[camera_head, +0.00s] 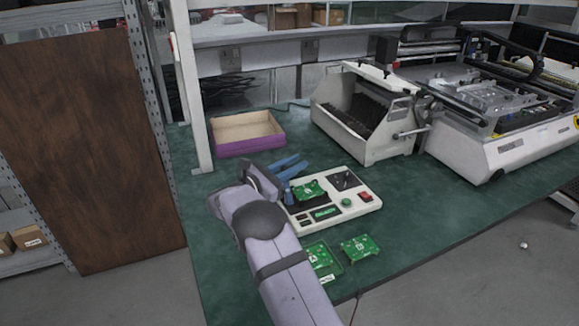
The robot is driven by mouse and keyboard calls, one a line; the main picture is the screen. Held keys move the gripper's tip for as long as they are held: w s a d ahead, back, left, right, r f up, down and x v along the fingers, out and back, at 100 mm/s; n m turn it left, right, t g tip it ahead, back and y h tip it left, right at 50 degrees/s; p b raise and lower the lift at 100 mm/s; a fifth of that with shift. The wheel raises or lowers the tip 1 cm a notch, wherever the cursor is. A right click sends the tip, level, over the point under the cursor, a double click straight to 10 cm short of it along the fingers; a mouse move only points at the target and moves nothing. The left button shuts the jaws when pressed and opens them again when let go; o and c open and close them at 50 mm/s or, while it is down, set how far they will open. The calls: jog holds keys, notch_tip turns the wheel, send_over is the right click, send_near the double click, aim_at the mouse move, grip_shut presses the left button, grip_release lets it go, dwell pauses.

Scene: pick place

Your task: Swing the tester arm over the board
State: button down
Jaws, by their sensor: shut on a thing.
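The tester (352,205) is a white, low box on the green table, with a red switch and a dark panel on its right side. A green board (308,190) lies on its upper left part. The blue tester arm (292,163) shows just left of and behind that board, as blue bars. My gripper (285,178) is at the left edge of the tester, beside the blue part, and is shut on it. My own arm hides the tester's left edge and most of the fingers, so the exact grip is not clear.
Two more green boards lie in front of the tester, one at the right (360,247) and one partly behind my arm (318,258). An open purple-edged box (247,151) stands behind. White machines (370,115) fill the back right. The table's (430,215) right front is clear.

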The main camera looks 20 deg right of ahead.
jog(key=shift+s+d+m+g+h+b, duration=0.2)
jog(key=shift+s+d+m+g, duration=0.15)
jog(key=shift+m+g, duration=0.45)
jog(key=shift+s+d+m+g+h+b, duration=0.15)
jog(key=shift+s+d+m+g, duration=0.25)
jog(key=shift+g, duration=0.8)
jog(key=shift+s+d+m+g+h+b, duration=0.1)
jog(key=shift+s+d+m+g+b, duration=0.2)
jog(key=shift+m+g, duration=0.5)
jog(key=shift+s+d+g, duration=0.1)
jog(key=shift+s+g, duration=0.15)
jog(key=shift+g, duration=0.35)
jog(key=c, duration=1.6)
grip_release()
jog(key=shift+r, duration=0.15)
notch_tip(320, 180, up, 10)
jog(key=shift+f+p, duration=0.1)
jog(key=shift+p, duration=1.1)
